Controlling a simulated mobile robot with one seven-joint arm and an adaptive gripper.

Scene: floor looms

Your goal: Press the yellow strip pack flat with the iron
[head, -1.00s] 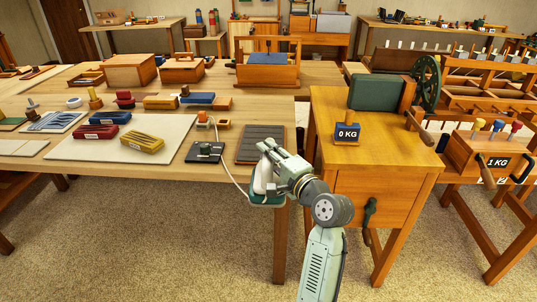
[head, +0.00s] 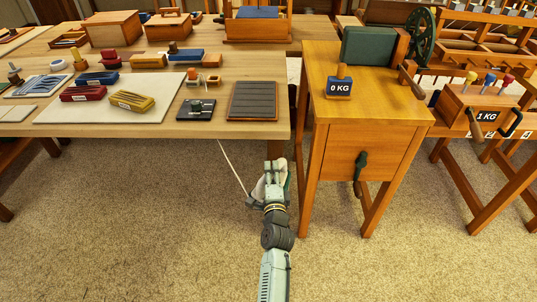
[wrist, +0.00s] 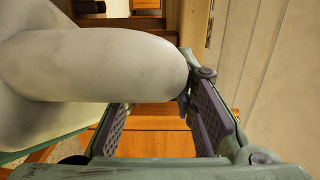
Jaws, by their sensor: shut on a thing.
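The yellow strip pack (head: 131,101) lies on the pale mat (head: 148,118) near the front of the long table, right of a red pack (head: 83,93). My gripper (head: 273,173) is in front of the table's front edge, well to the right of the yellow pack and apart from it. It is shut on the iron (head: 258,190), whose pale body and a bit of green show beside the fingers. In the wrist view the iron's cream handle (wrist: 110,65) fills the upper left and reaches across to the fingers (wrist: 160,125). The iron's sole is hidden.
A dark ribbed pad (head: 253,100) and a small black device (head: 195,109) lie near the table edge. A thin cord (head: 233,168) runs from the table edge to the iron.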

